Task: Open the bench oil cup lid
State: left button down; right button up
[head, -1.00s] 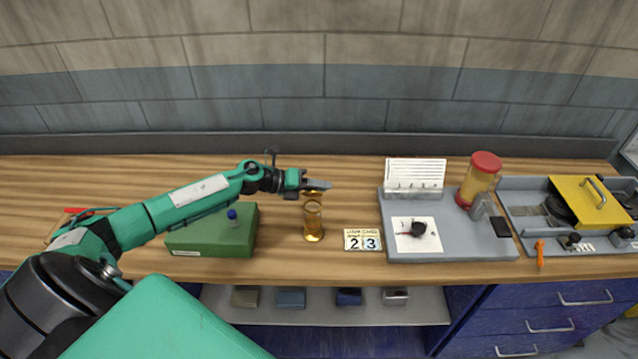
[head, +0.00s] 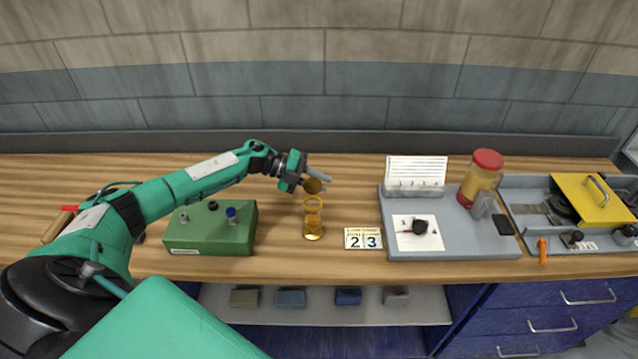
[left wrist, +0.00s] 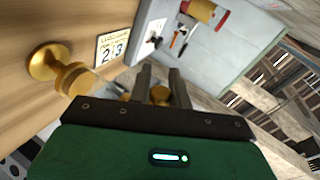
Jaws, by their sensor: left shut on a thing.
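The bench oil cup (head: 313,222) is a brass cup with an amber, see-through body, upright on the wooden bench. Its brass lid (head: 314,186) is off the cup's top, tilted, just above and behind it. My left gripper (head: 318,182) is shut on the lid. In the left wrist view the cup (left wrist: 62,76) lies to the left, and the lid (left wrist: 158,94) shows between the fingers (left wrist: 160,82). The fingers hide part of the lid. My right gripper is not in view.
A green box (head: 210,240) with small knobs stands left of the cup. A number card (head: 363,238) reading 23 lies close on its right. Further right are a grey tray (head: 470,242), a red-capped jar (head: 482,178) and a yellow-covered device (head: 590,200). The bench behind the cup is clear.

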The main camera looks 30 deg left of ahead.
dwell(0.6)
pick_arm(q)
jog(key=c, duration=1.3)
grip_release()
jog(key=shift+f, duration=0.1)
jog(key=shift+s+a+b, duration=0.15)
jog(key=shift+a+b, duration=0.3)
jog(key=shift+a, duration=0.05)
jog(key=b+v, duration=0.5)
jog(key=v, duration=0.8)
